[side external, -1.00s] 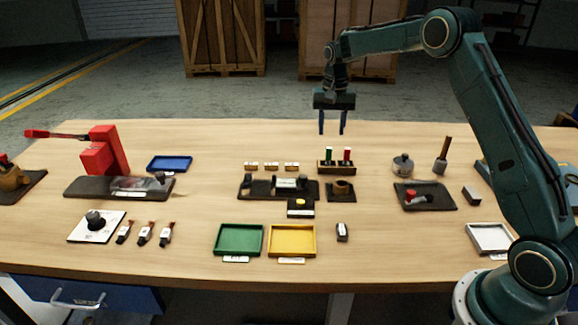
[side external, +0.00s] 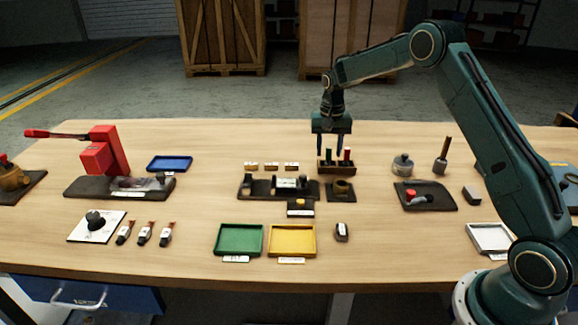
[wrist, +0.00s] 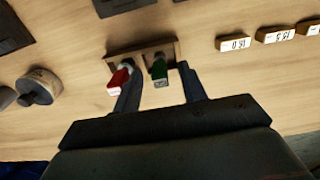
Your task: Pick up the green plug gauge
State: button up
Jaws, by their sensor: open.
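The green plug gauge (side external: 328,157) stands upright in a small wooden holder (side external: 337,168), beside a red plug gauge (side external: 347,155). My gripper (side external: 330,150) is open and empty, pointing down just above the holder. In the wrist view the green gauge (wrist: 159,72) lies between my two fingers, and the red gauge (wrist: 118,80) is at the left finger, partly overlapping it in the picture. I cannot tell whether the finger touches the red gauge. The lower parts of both gauges are hidden in the holder.
Labelled blocks (side external: 271,166) lie left of the holder. A dark fixture (side external: 260,190) and a brown round part (side external: 341,187) sit in front. A grey lidded pot (side external: 403,164) stands to the right. Green (side external: 239,240) and yellow (side external: 292,240) trays lie nearer the front edge.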

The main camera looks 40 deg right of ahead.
aim_at(329, 148)
jog(key=shift+f, duration=0.4)
grip_shut()
jog(key=shift+r, duration=0.2)
notch_tip(329, 148, up, 20)
jog(key=shift+f, duration=0.15)
dwell(0.8)
dwell(0.5)
